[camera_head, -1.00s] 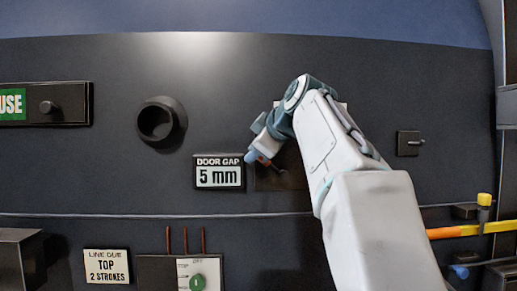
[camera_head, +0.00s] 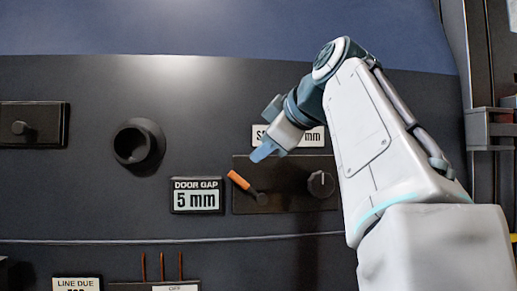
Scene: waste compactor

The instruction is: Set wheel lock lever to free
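A small lever with an orange grip (camera_head: 238,180) sits on a dark panel (camera_head: 290,202) on the machine wall. Its grip points up and left from a dark pivot. No label names it, so I cannot tell whether it is the wheel lock lever. My gripper (camera_head: 263,151) is just above and right of the orange grip, and a small gap shows between them. The gripper is seen from the side, so its finger opening is unclear. No lever marked free can be read.
A dark knob (camera_head: 320,184) is on the same panel, beneath a partly hidden white label (camera_head: 315,137). The door gap display (camera_head: 197,195) reads 5 mm, left of the lever. A round black socket (camera_head: 138,146) sticks out further left. My arm covers the right side.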

